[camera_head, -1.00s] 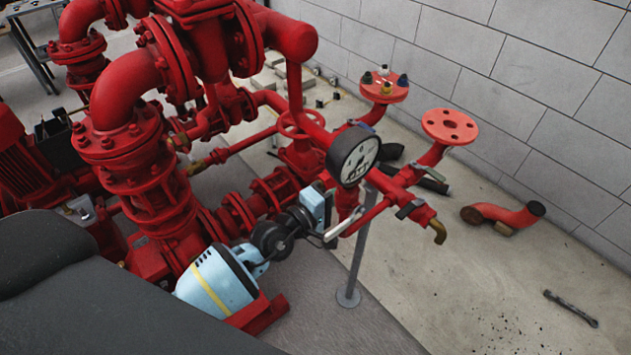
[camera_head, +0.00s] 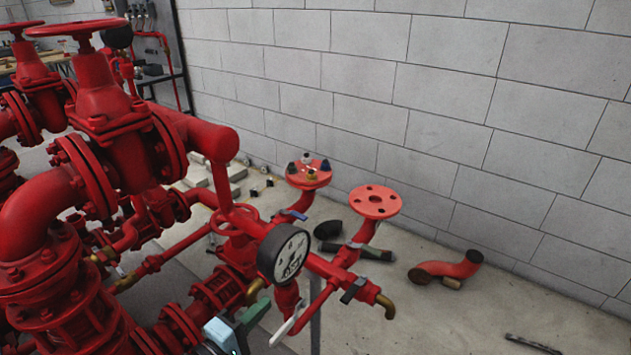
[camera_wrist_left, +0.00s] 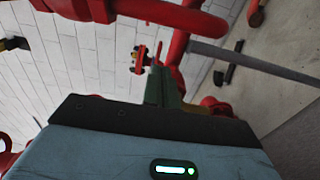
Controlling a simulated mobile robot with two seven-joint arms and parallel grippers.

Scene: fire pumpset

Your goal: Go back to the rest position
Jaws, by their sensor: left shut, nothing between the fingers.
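My left gripper (camera_head: 256,309) shows at the bottom of the head view, its light-blue body partly cut off by the frame edge. Its greenish fingers are shut and empty, beside the red pipework and below the round pressure gauge (camera_head: 284,253). In the left wrist view the shut fingers (camera_wrist_left: 162,86) point away from the blue gripper body, with red pipes beyond them. My right gripper is in neither view.
The red pump pipework (camera_head: 100,190) fills the left of the head view. Two flanged branches, one with an open red flange (camera_head: 375,202), stand right of centre. A loose red elbow (camera_head: 450,268) and a wrench (camera_head: 532,344) lie on the floor. A grey block wall (camera_head: 480,110) is behind.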

